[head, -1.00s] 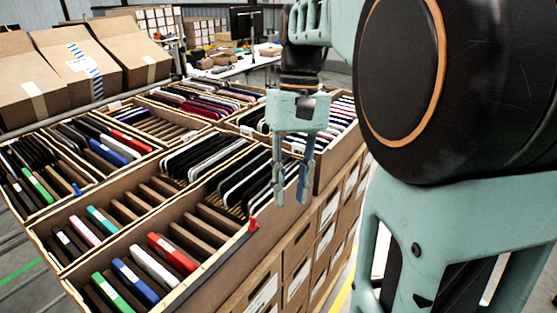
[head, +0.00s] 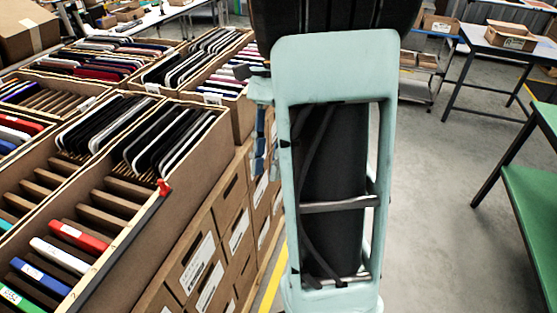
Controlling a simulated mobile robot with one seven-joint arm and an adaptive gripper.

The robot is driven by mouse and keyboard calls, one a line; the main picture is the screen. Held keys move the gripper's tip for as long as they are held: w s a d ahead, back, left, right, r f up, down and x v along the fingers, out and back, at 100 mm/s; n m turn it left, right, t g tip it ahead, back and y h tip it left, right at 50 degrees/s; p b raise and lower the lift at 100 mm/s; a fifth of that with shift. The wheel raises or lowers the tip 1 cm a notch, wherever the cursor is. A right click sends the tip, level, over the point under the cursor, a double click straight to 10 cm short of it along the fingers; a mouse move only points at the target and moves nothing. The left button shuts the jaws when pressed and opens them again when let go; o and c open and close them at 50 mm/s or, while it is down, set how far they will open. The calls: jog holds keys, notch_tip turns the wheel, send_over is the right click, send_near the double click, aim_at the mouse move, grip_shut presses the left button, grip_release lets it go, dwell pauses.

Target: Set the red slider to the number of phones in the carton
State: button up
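The red slider (head: 164,187) sits at the far end of a dark rail (head: 120,243) along the right edge of the nearest carton (head: 190,190). That carton holds upright dark phones (head: 165,140) at its far end, and coloured slabs, red, white, blue and green, at its near end with empty slots between. The phones overlap, so their number is hard to read. My gripper (head: 262,160) is right of the carton and past the slider, mostly hidden behind my pale green arm link. Bluish fingers point down, apart from the slider; their opening is not clear.
More cartons of phones stand left and behind. Stacked labelled boxes (head: 210,255) form the side below the cartons. Grey floor is open on the right, with a green-topped table (head: 535,215) at the right edge and a table with a box (head: 510,45) behind.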

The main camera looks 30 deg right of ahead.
jog(key=shift+w+d+f+t+h, duration=0.35)
jog(key=shift+w+d+t+h, duration=0.05)
jog(key=shift+w+t, duration=0.1)
jog(key=shift+w+a, duration=0.1)
dwell(0.3)
